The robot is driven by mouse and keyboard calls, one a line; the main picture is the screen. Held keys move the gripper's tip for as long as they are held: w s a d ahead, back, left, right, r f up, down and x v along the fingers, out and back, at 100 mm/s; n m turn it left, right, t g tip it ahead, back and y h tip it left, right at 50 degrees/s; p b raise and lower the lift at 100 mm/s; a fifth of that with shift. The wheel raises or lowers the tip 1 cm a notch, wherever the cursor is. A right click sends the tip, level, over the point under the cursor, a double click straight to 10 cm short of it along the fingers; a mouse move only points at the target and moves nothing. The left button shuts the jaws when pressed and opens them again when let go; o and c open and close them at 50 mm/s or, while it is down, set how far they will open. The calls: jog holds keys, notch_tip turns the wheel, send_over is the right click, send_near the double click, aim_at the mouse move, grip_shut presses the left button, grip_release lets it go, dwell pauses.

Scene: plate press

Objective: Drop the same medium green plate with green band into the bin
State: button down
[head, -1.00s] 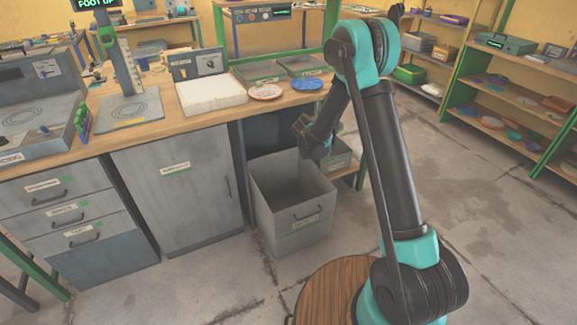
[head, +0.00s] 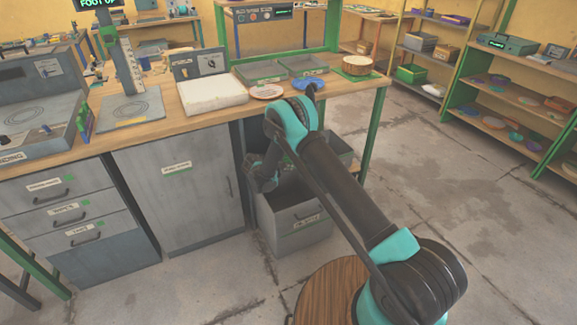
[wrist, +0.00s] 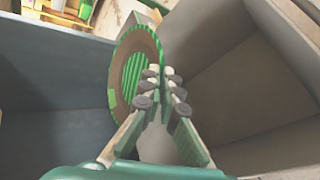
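The bin (head: 296,222) is an open grey box with a front handle, on the floor under the bench. My arm reaches over it, and my gripper (head: 262,180) is low at its mouth, partly hidden. In the wrist view my gripper (wrist: 165,80) has its fingers close together at the rim of a round plate (wrist: 131,76). The plate has a brownish rim, green edge marks and a ribbed green middle. It stands on edge, tilted, and appears pinched between the fingertips. The bin's inner walls (wrist: 235,75) show to the right.
A grey cabinet (head: 180,190) stands left of the bin. The bench top (head: 150,125) above holds a white block (head: 212,93), a reddish plate (head: 266,91), a blue plate (head: 309,84), grey trays and a round wooden-looking item (head: 357,66). Floor to the right is clear.

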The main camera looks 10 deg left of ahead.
jog(key=shift+f, duration=2.15)
jog(key=c, duration=1.6)
grip_release()
jog(key=shift+c, duration=0.2)
jog(key=v, duration=1.2)
jog(key=shift+d, duration=0.1)
jog(key=shift+r, duration=0.15)
